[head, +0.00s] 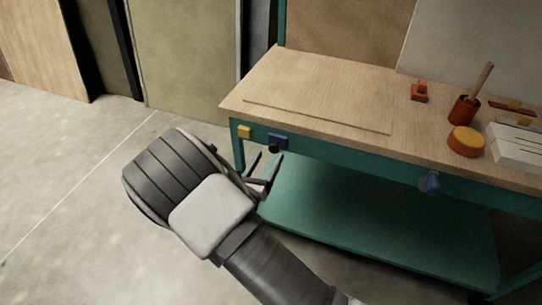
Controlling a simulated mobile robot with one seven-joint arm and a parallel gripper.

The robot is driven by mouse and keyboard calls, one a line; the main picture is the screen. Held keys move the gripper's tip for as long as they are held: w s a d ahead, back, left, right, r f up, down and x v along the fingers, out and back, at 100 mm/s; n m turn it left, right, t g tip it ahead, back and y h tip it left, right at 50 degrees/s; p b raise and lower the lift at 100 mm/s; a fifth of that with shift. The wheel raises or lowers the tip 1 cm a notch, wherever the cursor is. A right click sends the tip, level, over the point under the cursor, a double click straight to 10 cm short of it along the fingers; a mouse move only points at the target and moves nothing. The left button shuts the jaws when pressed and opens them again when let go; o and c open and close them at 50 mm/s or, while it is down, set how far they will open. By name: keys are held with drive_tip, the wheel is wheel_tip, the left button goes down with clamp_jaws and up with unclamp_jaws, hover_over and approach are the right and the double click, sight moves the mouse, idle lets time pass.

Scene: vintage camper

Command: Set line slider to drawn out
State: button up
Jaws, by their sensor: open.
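A small blue fitting (280,139) with a dark round knob (274,149) sits on the teal front rail of the workbench, near its left end. A small yellow block (245,131) is on the rail just left of it. I cannot tell for sure which of these is the line slider, or how far it is drawn out. My gripper (265,167) is open and shows nothing between its fingers. In the picture it is just below the dark knob; I cannot tell whether it touches it. My wrist hides part of the gripper.
The wooden workbench top (330,85) carries an orange block (419,92), a red-brown cup (463,110), a yellow-topped round tin (465,141) and a white stack (515,150). A blue knob (430,183) sticks out from the front rail. A teal shelf (370,215) lies below. The floor at left is clear.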

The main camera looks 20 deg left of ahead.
sight(273, 150)
drive_tip(key=shift+w+d, duration=0.15)
drive_tip(key=shift+w, duration=1.4)
clamp_jaws()
idle(0.3)
